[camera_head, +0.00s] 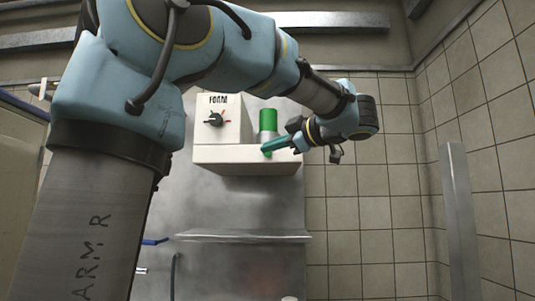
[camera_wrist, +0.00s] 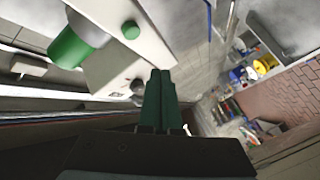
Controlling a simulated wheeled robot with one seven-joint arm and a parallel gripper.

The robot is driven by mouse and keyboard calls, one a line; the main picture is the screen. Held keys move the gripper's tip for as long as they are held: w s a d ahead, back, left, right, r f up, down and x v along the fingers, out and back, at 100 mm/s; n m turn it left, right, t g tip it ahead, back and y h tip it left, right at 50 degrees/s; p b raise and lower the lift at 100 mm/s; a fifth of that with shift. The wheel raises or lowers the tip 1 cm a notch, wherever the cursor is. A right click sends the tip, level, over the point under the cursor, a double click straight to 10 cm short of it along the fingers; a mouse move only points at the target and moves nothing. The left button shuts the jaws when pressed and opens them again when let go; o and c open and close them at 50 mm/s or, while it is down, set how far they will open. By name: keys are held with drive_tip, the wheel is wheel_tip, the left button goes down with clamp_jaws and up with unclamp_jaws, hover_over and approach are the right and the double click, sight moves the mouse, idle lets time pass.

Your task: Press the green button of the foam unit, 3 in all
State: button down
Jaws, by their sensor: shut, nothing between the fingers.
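The white foam unit (camera_head: 222,157) stands at the wall panel, with a FOAM label and a dark knob (camera_head: 215,119) on its upper block. A green cylinder (camera_head: 268,119) stands on its right part; it also shows in the wrist view (camera_wrist: 72,47). The round green button (camera_wrist: 131,30) sits on a pale face of the unit in the wrist view. In the head view my gripper hides most or all of it. My gripper (camera_head: 268,150) has teal fingers, shut and empty, in front of the unit's lower right part. In the wrist view the fingertips (camera_wrist: 160,76) appear apart from the button.
A narrow metal ledge (camera_head: 245,237) lies below the unit. A metal post (camera_head: 458,220) stands at the right by the tiled wall. The wrist view shows a cluttered area with several coloured items (camera_wrist: 262,66) at the right. The tiled wall right of my gripper is clear.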

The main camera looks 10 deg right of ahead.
sight(268, 153)
drive_tip(key=s+n+p, duration=0.1)
drive_tip(key=n, duration=0.5)
drive_tip(key=s+n+p, duration=0.1)
drive_tip(key=n, duration=0.5)
drive_tip(key=s+a+n+p, duration=0.1)
drive_tip(key=n, duration=0.5)
drive_tip(key=shift+s+r+n+g, duration=0.3)
drive_tip(key=shift+s+r+n, duration=0.05)
drive_tip(key=shift+n, duration=0.05)
drive_tip(key=w+d+p, duration=0.1)
drive_tip(key=w+p, duration=0.2)
drive_tip(key=w, duration=0.5)
drive_tip(key=shift+w+d+p, duration=0.3)
drive_tip(key=shift+d+p, duration=0.05)
drive_tip(key=shift+d, duration=0.05)
drive_tip(key=shift+w, duration=0.1)
idle(1.1)
